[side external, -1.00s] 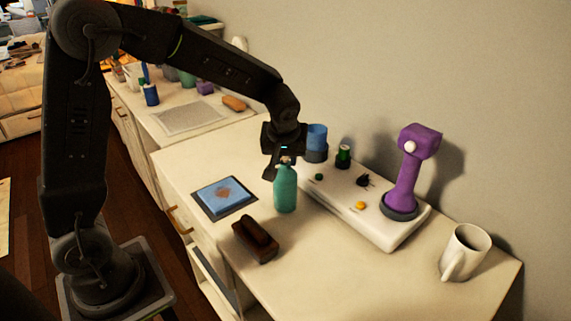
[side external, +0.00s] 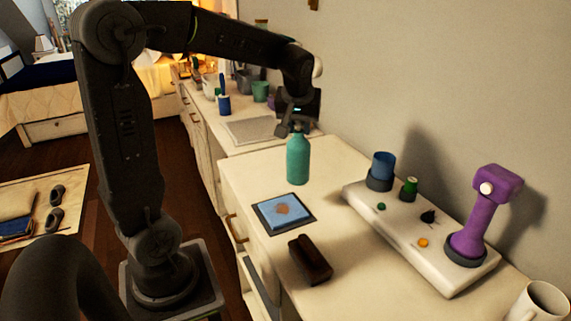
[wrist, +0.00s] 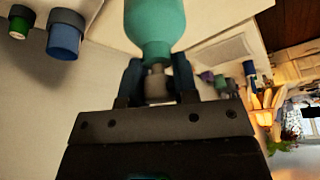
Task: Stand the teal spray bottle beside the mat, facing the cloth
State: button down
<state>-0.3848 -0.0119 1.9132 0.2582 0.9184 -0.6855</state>
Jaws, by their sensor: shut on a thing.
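The teal spray bottle (side external: 298,160) is upright in the side view, just beyond the mat's far edge. My gripper (side external: 297,131) is above it, shut on its neck. In the wrist view the bottle (wrist: 156,25) extends away from the fingers (wrist: 158,82), its neck between them. I cannot tell whether its base touches the tabletop, nor which way its nozzle faces, as the fingers cover the top. The dark mat (side external: 264,225) lies flat on the table with the folded blue cloth (side external: 272,209) on it. The cloth has a brown stain.
A dark brown brush-like block (side external: 310,260) lies in front of the mat. A white board (side external: 400,232) to the right carries a blue cup (side external: 382,166), a green jar (side external: 409,188) and a purple lamp-like object (side external: 482,215). A white mug (side external: 540,308) stands at the lower right.

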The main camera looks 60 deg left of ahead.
jog(key=s+a+n+g, duration=0.3)
jog(key=s+a+n, duration=0.5)
jog(key=a, duration=0.3)
jog(key=s+a+n+g, duration=0.3)
jog(key=s+a+n, duration=0.5)
jog(key=a, duration=0.3)
jog(key=w+d+f, duration=0.3)
jog(key=w+f, duration=0.7)
jog(key=w, duration=0.1)
jog(key=shift+w+f+h, duration=0.25)
jog(key=shift+f+h, duration=0.05)
jog(key=shift+f, duration=0.15)
jog(key=c, duration=0.9)
grip_release()
